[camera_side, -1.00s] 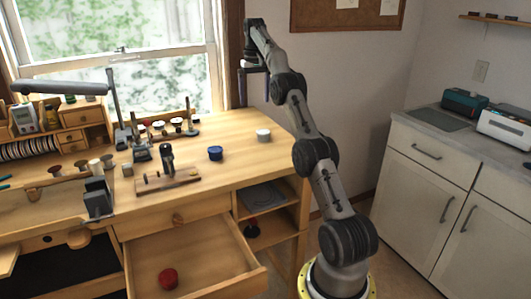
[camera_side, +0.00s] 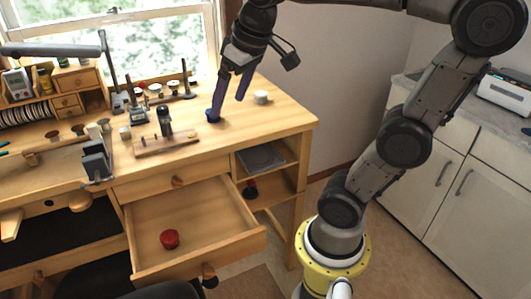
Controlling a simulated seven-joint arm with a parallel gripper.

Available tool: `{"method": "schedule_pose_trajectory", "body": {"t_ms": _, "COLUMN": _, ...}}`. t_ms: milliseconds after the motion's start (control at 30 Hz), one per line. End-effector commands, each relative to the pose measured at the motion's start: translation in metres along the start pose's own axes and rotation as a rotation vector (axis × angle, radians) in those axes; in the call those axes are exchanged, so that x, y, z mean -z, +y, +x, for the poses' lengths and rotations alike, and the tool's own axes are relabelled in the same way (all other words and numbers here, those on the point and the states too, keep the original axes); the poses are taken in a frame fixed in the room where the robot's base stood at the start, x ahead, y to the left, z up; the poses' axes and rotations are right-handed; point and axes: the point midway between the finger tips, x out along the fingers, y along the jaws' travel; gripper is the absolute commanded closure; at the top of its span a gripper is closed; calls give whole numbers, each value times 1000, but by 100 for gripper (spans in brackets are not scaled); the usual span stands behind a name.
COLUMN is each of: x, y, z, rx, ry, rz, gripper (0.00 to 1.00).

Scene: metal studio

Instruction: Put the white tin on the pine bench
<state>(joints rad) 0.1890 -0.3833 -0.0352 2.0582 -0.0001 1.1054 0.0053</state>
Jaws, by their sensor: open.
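The white tin (camera_side: 261,97) stands upright on the pine bench (camera_side: 285,117), near the bench's right end. My gripper (camera_side: 228,110) is open, its two purple fingers pointing down over the bench to the left of the white tin. Nothing shows between the fingers.
An open drawer (camera_side: 199,217) below the bench top holds a red tin (camera_side: 169,239). A wooden block with a dark upright tool (camera_side: 165,139) stands left of the blue tin. A lamp (camera_side: 52,48) and small drawers (camera_side: 72,92) are further left.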

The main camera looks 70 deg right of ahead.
Motion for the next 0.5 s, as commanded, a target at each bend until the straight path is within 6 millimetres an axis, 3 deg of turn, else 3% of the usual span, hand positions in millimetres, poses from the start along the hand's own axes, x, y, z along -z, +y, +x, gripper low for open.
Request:
{"method": "schedule_pose_trajectory", "body": {"t_ms": 33, "x": -25, "y": -9, "z": 3, "rx": 16, "ry": 19, "rz": -38, "gripper": 5}}
{"method": "schedule_pose_trajectory", "body": {"t_ms": 200, "x": -87, "y": -25, "z": 23, "rx": 56, "ry": 68, "rz": -126, "gripper": 5}}
{"method": "schedule_pose_trajectory", "body": {"t_ms": 333, "x": -114, "y": -29, "z": 36, "rx": 75, "ry": 88, "rz": -164, "gripper": 5}}
{"method": "schedule_pose_trajectory", "body": {"t_ms": 500, "x": -124, "y": -30, "z": 41, "rx": 83, "ry": 96, "rz": -178, "gripper": 5}}
